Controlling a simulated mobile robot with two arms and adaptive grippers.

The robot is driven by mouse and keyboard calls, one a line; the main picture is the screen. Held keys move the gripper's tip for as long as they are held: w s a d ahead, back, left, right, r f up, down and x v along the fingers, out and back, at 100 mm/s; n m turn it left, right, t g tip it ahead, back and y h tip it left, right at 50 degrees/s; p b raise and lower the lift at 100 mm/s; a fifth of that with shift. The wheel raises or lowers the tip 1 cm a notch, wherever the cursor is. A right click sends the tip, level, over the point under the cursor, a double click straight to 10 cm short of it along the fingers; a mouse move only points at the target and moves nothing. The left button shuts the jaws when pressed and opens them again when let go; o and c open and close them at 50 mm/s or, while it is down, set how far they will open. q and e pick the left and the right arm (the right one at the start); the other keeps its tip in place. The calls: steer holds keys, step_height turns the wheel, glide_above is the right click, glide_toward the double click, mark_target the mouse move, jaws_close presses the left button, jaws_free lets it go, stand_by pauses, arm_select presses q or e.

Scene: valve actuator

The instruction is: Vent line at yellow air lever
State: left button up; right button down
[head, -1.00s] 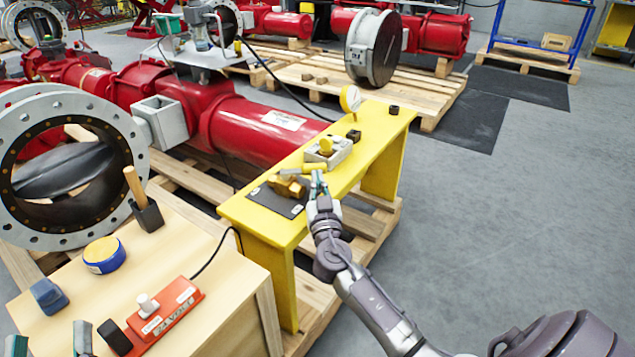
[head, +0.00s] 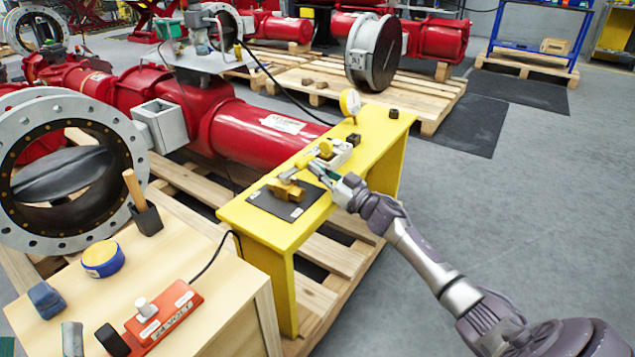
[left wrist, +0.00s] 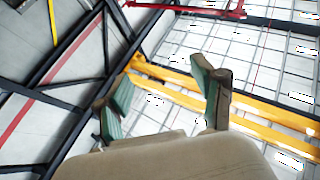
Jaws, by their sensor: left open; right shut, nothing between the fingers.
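A brass valve (head: 287,191) sits on a black pad on the yellow bench. Its yellow lever (head: 303,162) rises from it and points toward the back right. My right gripper (head: 320,170) is shut and empty, its tips right beside the lever's end; whether they touch it I cannot tell.
A grey box with a yellow knob (head: 327,148), a gauge (head: 350,103) and small black blocks stand on the yellow bench (head: 262,228).

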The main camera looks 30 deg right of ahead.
arm_select(q)
steer(key=shift+w+f+g+y, duration=0.15)
steer(key=shift+w+f+g, duration=0.1)
steer(key=shift+f+g, duration=0.3)
steer(key=shift+w+f+g+y, duration=0.15)
steer(key=shift+w+f+g, duration=0.1)
steer(key=shift+f+g, duration=0.3)
arm_select(e)
steer(key=shift+w, duration=0.55)
arm_select(q)
steer(key=shift+f, duration=0.15)
steer(key=shift+p, duration=0.35)
arm_select(e)
steer(key=shift+s, duration=0.1)
